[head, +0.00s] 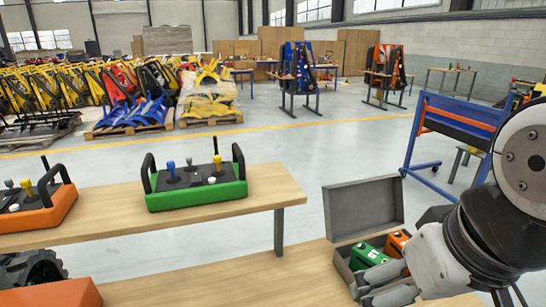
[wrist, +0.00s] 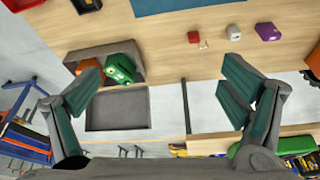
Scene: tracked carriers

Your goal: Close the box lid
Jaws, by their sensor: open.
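The grey box (head: 345,265) stands on the near wooden bench with its lid (head: 363,208) open, raised at the far side. In the wrist view the box (wrist: 72,58) is at upper left and its flat grey lid (wrist: 117,108) lies below it. A green item (head: 367,255) and an orange item (head: 398,242) are inside. My gripper (wrist: 160,68) is open and empty in the wrist view, its fingers spread to either side of the lid's right part. In the head view my gripper and arm hide the box's right and front.
A second bench (head: 120,222) holds a green control box (head: 196,188) and an orange one (head: 35,208) to the left. In the wrist view a red block (wrist: 194,37), a grey block (wrist: 233,32) and a purple block (wrist: 268,31) lie on the bench. A blue rack (head: 440,130) stands behind.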

